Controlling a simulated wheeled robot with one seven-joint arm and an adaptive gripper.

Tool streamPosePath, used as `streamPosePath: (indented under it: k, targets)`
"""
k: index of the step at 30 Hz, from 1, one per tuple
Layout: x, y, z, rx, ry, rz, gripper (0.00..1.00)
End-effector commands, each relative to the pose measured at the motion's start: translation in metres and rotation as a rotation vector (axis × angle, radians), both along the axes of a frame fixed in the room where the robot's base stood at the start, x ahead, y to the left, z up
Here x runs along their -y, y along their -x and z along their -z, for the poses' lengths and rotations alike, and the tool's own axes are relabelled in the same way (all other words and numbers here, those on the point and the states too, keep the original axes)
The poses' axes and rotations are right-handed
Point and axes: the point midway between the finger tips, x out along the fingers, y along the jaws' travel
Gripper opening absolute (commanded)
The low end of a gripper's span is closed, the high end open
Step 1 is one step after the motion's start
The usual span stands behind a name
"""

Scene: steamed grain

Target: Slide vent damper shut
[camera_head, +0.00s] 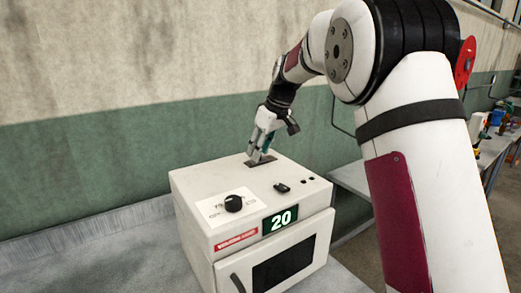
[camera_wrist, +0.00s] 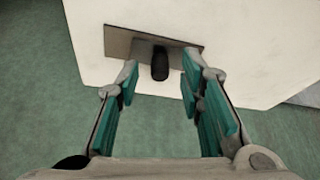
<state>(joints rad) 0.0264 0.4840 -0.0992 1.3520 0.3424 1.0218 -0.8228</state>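The vent damper is a flat grey plate (camera_wrist: 122,42) with a dark upright knob (camera_wrist: 160,64) on the white top of the oven (camera_head: 195,185). In the head view the dark plate (camera_head: 258,160) shows at the back of the oven top, partly hidden by my gripper. My gripper (camera_head: 256,154) points down over the plate. In the wrist view my gripper (camera_wrist: 158,80) is open, with teal-padded fingers set apart. The knob stands between the fingertips or just beyond them, with a visible gap on both sides. I cannot tell the exact height of the fingertips over the plate.
A cluttered bench is at far right.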

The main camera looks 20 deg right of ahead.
Motion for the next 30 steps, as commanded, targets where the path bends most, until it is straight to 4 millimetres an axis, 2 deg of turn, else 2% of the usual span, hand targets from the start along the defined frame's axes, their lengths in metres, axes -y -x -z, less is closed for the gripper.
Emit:
streamPosePath:
  k: [11,12,16,17,25,30]
  targets:
    - [-0.002,-0.002,0.007,0.000,0.000,0.001,0.34]
    - [-0.002,-0.002,0.007,0.000,0.000,0.001,0.32]
    - [-0.001,-0.002,0.007,0.000,0.000,0.001,0.03]
    - [-0.001,-0.002,0.007,0.000,0.000,0.001,0.00]
    - [0.002,-0.004,0.007,0.000,0.000,0.002,0.00]
    - [0.022,-0.011,0.009,0.002,0.001,0.007,0.00]
